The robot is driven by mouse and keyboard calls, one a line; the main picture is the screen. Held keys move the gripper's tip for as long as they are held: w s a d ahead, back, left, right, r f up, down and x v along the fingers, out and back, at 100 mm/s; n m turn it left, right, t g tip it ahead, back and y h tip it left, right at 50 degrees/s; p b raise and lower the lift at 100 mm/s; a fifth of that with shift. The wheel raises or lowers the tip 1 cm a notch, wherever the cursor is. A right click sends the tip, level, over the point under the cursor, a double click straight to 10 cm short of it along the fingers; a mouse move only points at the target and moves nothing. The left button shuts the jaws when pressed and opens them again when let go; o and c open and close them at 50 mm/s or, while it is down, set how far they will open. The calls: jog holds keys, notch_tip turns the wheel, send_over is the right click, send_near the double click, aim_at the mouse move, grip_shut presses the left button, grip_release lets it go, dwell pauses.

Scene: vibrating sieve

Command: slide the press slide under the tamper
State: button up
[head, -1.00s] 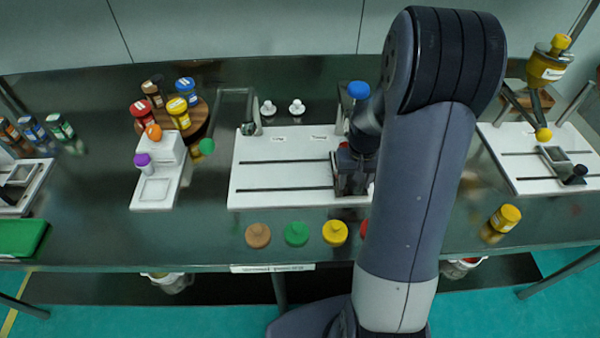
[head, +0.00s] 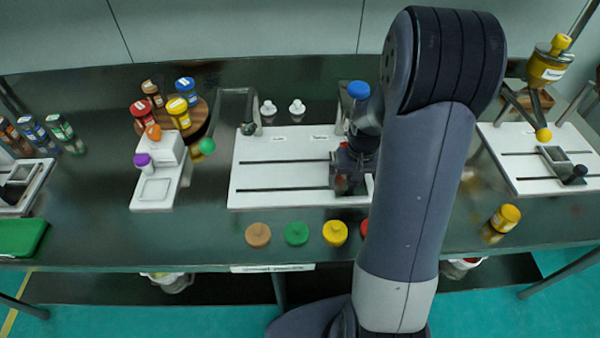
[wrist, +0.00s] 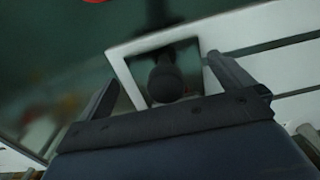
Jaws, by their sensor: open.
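The press slide appears to be the pale square frame (wrist: 128,48) with a dark round knob (wrist: 166,80) in the wrist view. My gripper (wrist: 163,72) is open, its two fingers on either side of the knob with gaps visible. In the head view, my gripper (head: 352,172) is low over the right end of the white slotted board (head: 265,172), and my arm hides most of the slide there. The tamper seems to be the dark knob (head: 248,128) below a bent metal frame, with a green ball (head: 207,146) beside it, at the board's left back.
A white dispenser (head: 155,190) stands left of the board, with a turntable of jars (head: 196,127) behind it. Several coloured discs, including a green one (head: 297,233), lie in front. A second slotted board (head: 510,135) and a yellow jar (head: 505,217) are at right.

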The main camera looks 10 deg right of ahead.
notch_tip(320, 180, up, 9)
jog(key=p, duration=0.7)
jog(key=shift+f, duration=0.1)
dwell(0.4)
notch_tip(320, 180, down, 9)
jog(key=b, duration=0.7)
jog(key=shift+w+a, duration=0.1)
jog(key=shift+a, duration=0.3)
